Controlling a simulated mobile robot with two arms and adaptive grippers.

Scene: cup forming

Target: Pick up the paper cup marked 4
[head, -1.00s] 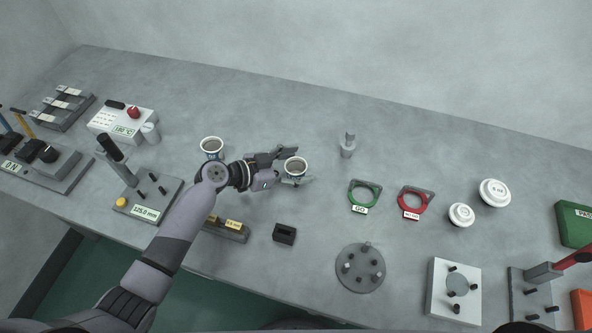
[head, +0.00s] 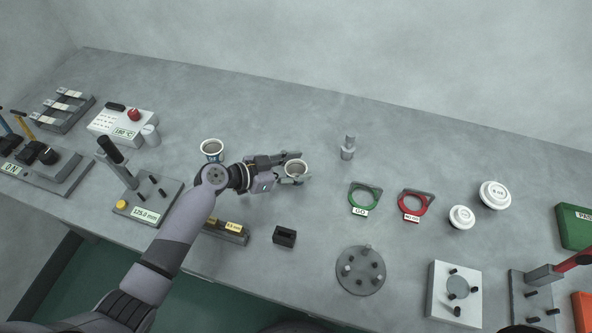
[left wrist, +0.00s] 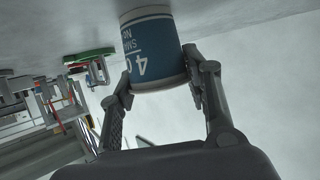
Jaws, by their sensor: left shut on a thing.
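The paper cup marked 4 (left wrist: 153,52) is between the fingers of my left gripper in the left wrist view. It has a blue band with a white 4 and further lettering. In the head view this cup (head: 296,168) stands upright with its open mouth up, and my left gripper (head: 293,169) is shut around its side. I cannot tell whether the cup's base touches the table. A second paper cup (head: 211,147) stands to the left, just behind my left wrist. My right gripper is not in view.
A grey post (head: 348,148) stands to the right of the held cup. Green (head: 364,196) and red (head: 415,203) ring gauges lie further right. A small black block (head: 284,236) and a round pegged plate (head: 361,271) are nearer. The table behind the cup is clear.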

